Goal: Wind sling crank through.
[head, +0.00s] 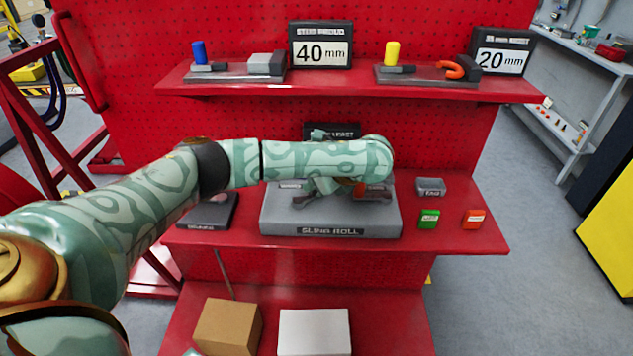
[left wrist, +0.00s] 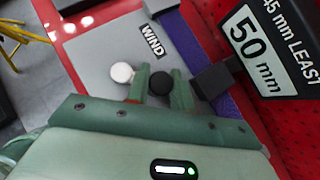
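A grey block labelled SLING ROLL (head: 285,222) sits on the middle red shelf in the head view. My left arm reaches across from the left, and its left gripper (head: 335,187) points down over this block, partly hidden by my wrist. In the left wrist view, the gripper (left wrist: 160,90) has a finger on each side of a round black knob (left wrist: 160,83). I cannot tell whether the fingers press on it. A white knob (left wrist: 122,72) lies just outside the left finger. A WIND label (left wrist: 152,40) and a purple strap (left wrist: 184,48) are close by. My right gripper is not in view.
A 50 mm sign (left wrist: 265,50) stands behind the strap. A grey tray (head: 431,186), a green box (head: 429,219) and a red box (head: 473,219) are at the right. A dark tray (head: 208,212) is at the left. An upper shelf (head: 340,88) overhangs behind.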

